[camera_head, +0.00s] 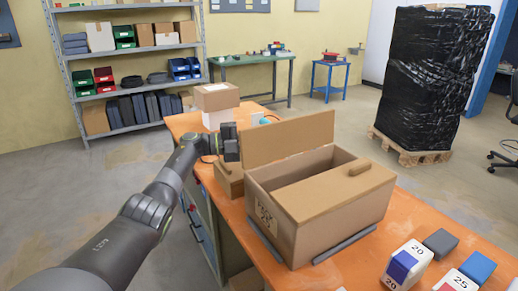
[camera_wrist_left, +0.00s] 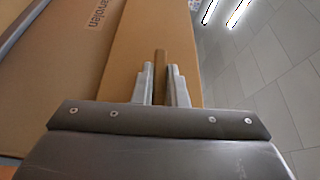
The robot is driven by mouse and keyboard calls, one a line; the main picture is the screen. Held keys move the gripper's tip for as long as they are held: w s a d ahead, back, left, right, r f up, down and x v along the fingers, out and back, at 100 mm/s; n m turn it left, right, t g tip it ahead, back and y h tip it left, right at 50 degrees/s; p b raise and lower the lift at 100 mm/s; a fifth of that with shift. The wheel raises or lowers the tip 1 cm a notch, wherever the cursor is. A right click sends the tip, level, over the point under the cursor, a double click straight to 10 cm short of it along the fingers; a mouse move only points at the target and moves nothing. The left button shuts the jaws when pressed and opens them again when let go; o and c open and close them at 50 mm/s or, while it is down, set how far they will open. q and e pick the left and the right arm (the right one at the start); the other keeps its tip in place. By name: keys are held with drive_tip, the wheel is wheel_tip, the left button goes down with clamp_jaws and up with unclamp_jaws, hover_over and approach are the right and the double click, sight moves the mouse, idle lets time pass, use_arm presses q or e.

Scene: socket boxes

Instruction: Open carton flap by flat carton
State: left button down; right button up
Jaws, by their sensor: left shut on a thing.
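The brown carton (camera_head: 320,220) stands on the orange workbench. A dark gap shows between the flaps. My left gripper (camera_head: 234,147) is at the left end of the raised flap, its fingertips mostly hidden. In the left wrist view my left gripper (camera_wrist_left: 160,88) is shut on a narrow brown tab (camera_wrist_left: 160,62) against a cardboard panel (camera_wrist_left: 125,50). My right gripper is not in view.
A lower brown box (camera_head: 228,182) sits left of the carton. Stacked boxes (camera_head: 217,97) stand at the bench's far end. Dark strips (camera_head: 344,245) lie along the carton's base.

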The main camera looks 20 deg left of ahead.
use_arm(q)
drive_tip(key=shift+w+a+f+n+b, duration=0.15)
drive_tip(key=shift+a+f+n+b, duration=0.1)
drive_tip(key=shift+n+b, duration=0.15)
drive_tip(key=shift+t, duration=0.3)
drive_tip(key=c, duration=1.4)
unclamp_jaws()
drive_tip(key=shift+c, duration=0.2)
drive_tip(key=b+v, duration=0.4)
drive_tip(key=v, duration=1.3)
drive_tip(key=shift+a, duration=0.2)
